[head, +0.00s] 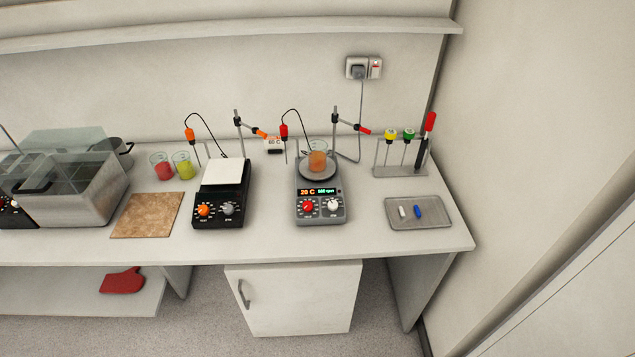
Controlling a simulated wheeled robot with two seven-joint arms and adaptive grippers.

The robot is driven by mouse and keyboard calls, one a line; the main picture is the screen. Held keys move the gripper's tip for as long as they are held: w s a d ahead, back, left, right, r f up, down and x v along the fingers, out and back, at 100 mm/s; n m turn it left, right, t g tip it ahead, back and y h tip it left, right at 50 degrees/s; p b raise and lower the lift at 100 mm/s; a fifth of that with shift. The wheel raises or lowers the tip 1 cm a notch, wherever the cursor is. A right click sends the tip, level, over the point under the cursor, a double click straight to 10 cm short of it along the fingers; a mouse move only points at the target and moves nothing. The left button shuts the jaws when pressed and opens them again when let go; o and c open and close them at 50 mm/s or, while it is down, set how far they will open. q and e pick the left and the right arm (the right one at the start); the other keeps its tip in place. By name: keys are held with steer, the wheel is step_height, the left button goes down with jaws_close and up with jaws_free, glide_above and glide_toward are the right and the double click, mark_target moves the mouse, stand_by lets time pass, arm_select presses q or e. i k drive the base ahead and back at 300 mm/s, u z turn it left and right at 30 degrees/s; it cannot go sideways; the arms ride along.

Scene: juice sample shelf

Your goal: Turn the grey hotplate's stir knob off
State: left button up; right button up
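The grey hotplate (320,217) stands on the bench right of centre. Its lit display (318,191) appears to read 20 C and an rpm figure too small to read surely. A red knob (308,207) is on the left of its front panel. The white knob (334,206), apparently the stir knob, is on the right. A glass beaker of orange liquid (317,161) stands on its round plate. Neither of my grippers is in view.
A black hotplate (219,216) with orange and grey knobs stands to the left, beside a cork mat (147,216). A metal tray (432,221) holds a white and a blue bar. A tool rack (400,171) is behind it. The bench front before the grey hotplate is clear.

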mark_target(332, 204)
steer(key=z, duration=0.1)
steer(key=k, duration=1)
steer(key=u, duration=0.7)
steer(key=i, duration=1.25)
steer(key=z, duration=0.65)
